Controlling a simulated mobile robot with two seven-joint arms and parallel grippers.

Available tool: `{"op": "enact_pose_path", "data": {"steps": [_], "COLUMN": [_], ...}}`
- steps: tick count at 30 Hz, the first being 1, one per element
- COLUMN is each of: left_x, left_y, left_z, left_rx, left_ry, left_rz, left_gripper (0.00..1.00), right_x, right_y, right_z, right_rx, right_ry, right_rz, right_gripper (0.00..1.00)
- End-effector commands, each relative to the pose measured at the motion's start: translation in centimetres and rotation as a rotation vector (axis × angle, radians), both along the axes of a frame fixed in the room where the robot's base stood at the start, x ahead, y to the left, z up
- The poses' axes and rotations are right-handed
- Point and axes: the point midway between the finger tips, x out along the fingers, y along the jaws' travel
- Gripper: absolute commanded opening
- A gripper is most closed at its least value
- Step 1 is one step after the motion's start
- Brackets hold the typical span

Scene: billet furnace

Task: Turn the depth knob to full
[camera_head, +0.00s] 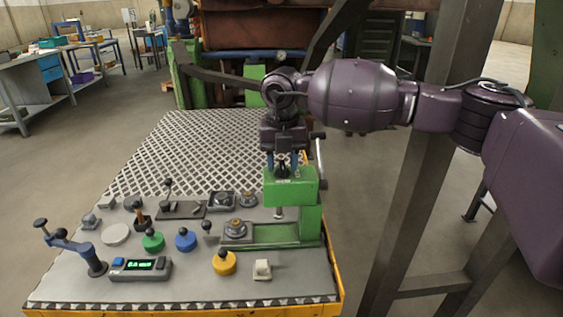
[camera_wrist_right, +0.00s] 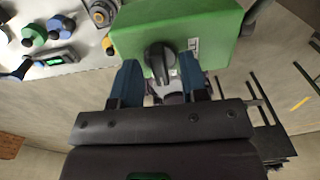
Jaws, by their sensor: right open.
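The depth knob (camera_wrist_right: 160,58) is a black rotary knob with a raised bar grip, on the green press head (camera_wrist_right: 215,30). It points roughly up and down in the right wrist view, beside a small white label. My right gripper (camera_head: 283,163) points down over the green press head in the head view. Its two blue fingers stand apart on either side of the knob, with gaps visible in the right wrist view, so it is open and not gripping. The knob is mostly hidden between the fingers in the head view. My left gripper is not in view.
A lever handle (camera_head: 320,160) stands at the right of the press head. The panel (camera_head: 190,290) carries a blue crank arm (camera_head: 66,243), a green-lit display (camera_head: 140,264), and green (camera_head: 153,242), blue (camera_head: 185,241) and yellow (camera_head: 224,265) knobs. A dark post (camera_head: 430,150) stands at right.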

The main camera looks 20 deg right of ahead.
Motion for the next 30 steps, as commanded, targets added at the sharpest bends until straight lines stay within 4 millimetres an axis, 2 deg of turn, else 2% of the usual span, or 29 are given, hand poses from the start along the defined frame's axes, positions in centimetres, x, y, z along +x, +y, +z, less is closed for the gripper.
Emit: {"op": "enact_pose_path", "data": {"steps": [9, 17, 30], "left_x": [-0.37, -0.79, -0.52], "left_y": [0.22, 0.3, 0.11], "left_z": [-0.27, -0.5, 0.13], "left_rx": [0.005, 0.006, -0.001], "left_ry": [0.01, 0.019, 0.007], "left_rz": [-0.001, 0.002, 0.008], "left_gripper": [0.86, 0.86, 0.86], "right_x": [0.0, 0.0, -0.03], "right_y": [0.0, 0.0, 0.02], "right_z": [-0.09, -0.09, 0.11], "right_rx": [0.001, 0.001, 0.001], "right_ry": [-0.001, -0.001, -0.002], "right_rz": [0.0, 0.0, 0.072], "right_gripper": [0.39, 0.0, 0.0]}}
